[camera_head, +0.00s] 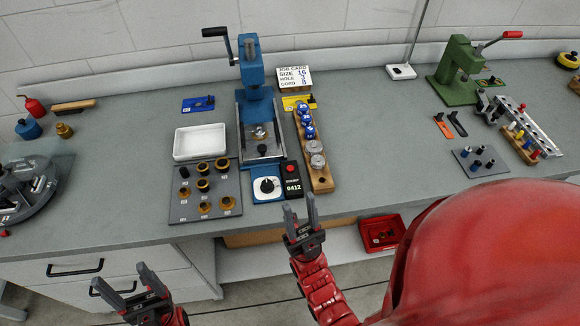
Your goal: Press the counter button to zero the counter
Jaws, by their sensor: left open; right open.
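Whether a fingertip touches the counter I cannot tell. My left gripper (120,276) is open and empty, low at the left in front of the drawers.
Left of the counter is a blue dial box (266,196); behind stands a blue hand press (251,75). A wooden rack (323,180) with blue and metal pieces stands close on the right. A grey ring tray (232,185) lies left.

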